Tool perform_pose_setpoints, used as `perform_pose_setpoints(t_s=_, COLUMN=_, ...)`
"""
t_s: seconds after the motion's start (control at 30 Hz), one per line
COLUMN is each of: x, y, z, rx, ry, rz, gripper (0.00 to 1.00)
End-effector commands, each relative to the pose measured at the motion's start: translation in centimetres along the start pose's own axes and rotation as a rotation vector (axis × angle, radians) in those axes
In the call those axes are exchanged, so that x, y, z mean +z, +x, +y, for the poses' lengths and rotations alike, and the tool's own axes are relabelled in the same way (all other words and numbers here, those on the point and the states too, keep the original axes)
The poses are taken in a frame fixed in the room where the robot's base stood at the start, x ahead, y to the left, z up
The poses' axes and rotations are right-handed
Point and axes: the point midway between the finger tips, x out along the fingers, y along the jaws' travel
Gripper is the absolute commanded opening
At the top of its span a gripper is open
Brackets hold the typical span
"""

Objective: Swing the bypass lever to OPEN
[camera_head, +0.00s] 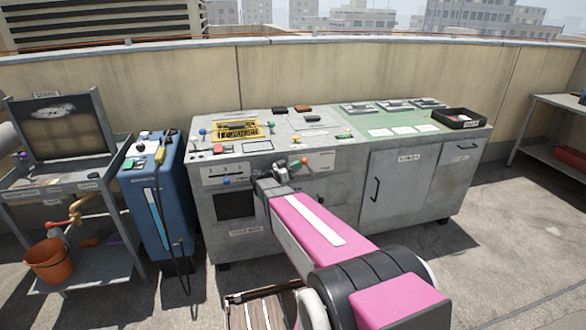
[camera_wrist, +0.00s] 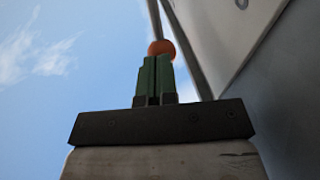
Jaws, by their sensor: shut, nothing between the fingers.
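An orange ball knob (camera_head: 305,161) shows at the front edge of the grey cabinet's top. In the wrist view the orange ball (camera_wrist: 160,47) is at the end of a thin dark rod running upward. I take this as the bypass lever, but no OPEN mark is legible. My gripper (camera_head: 296,164) has its green fingers right beside the ball. In the wrist view my gripper (camera_wrist: 156,72) is shut with nothing between the fingers, and the tips overlap the ball's lower part. I cannot tell whether they touch it. My arm hides part of the cabinet front.
The grey cabinet (camera_head: 405,190) carries several small knobs, a yellow-framed opening (camera_head: 237,129) and a black tray (camera_head: 459,118). A blue-knobbed control (camera_head: 226,181) is on its front panel. A blue unit (camera_head: 152,200) and a cart with an orange bucket (camera_head: 49,262) stand left. Floor is clear at right.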

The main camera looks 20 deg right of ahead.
Motion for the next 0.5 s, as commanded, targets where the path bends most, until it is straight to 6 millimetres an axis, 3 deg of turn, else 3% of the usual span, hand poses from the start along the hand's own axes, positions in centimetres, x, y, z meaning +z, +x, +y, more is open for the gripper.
perform_pose_setpoints(t_s=0.27, x=-0.1, y=0.1, z=0.0, rx=0.0, ry=0.0, rz=0.0, gripper=0.0)
perform_pose_setpoints(t_s=0.5, x=-1.4, y=2.3, z=0.5, rx=0.002, ry=0.0, rz=0.0, gripper=0.0)
